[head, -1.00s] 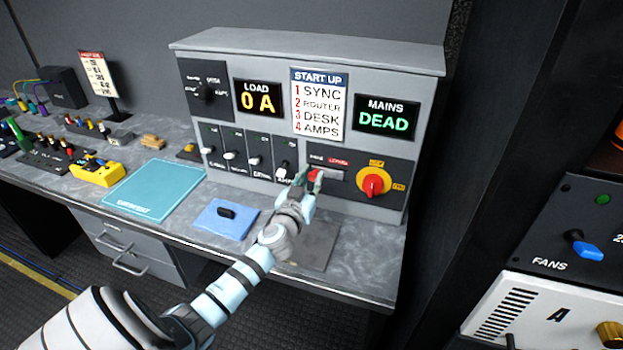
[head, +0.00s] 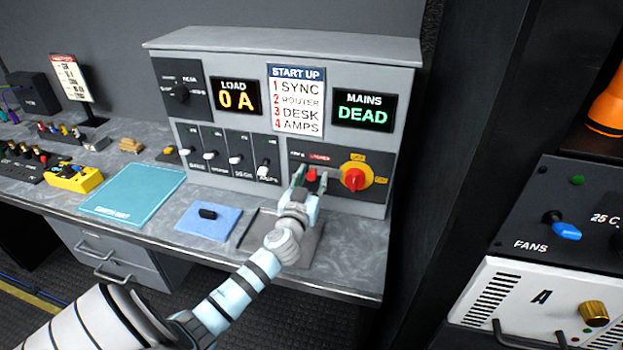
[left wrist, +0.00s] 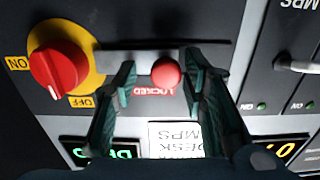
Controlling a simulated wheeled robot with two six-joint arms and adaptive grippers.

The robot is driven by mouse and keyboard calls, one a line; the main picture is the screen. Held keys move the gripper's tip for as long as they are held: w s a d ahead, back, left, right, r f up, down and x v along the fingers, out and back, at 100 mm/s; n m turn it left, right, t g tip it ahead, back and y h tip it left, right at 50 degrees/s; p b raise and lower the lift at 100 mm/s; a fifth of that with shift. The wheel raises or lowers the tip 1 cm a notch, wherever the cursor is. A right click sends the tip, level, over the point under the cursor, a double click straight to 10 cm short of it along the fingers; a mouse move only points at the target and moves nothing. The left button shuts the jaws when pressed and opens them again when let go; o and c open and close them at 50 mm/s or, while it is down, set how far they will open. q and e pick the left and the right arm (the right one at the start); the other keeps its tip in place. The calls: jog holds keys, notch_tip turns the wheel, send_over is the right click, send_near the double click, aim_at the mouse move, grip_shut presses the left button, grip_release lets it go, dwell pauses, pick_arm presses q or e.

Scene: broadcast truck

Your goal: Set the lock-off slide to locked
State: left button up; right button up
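The lock-off slide has a round red knob (head: 311,175) on the dark lower panel of the grey console, below small labels and left of the red rotary switch. In the left wrist view the knob (left wrist: 166,74) sits in a horizontal slot beside the red word LOCKED, the picture being upside down. My left gripper (head: 310,177) reaches up to it with its fingers apart on either side of the knob. In the left wrist view the gripper (left wrist: 158,75) has a gap at the left finger; the right finger is close to or touching the knob. My right gripper is out of view.
A red rotary switch on a yellow plate (head: 355,179) is close to the right. Several white-tipped breaker levers (head: 236,159) stand to the left. A blue mat with a black piece (head: 208,220) lies on the bench. The MAINS display (head: 363,112) reads DEAD.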

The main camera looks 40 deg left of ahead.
pick_arm(q)
jog(key=v, duration=1.2)
jog(key=shift+s, duration=0.1)
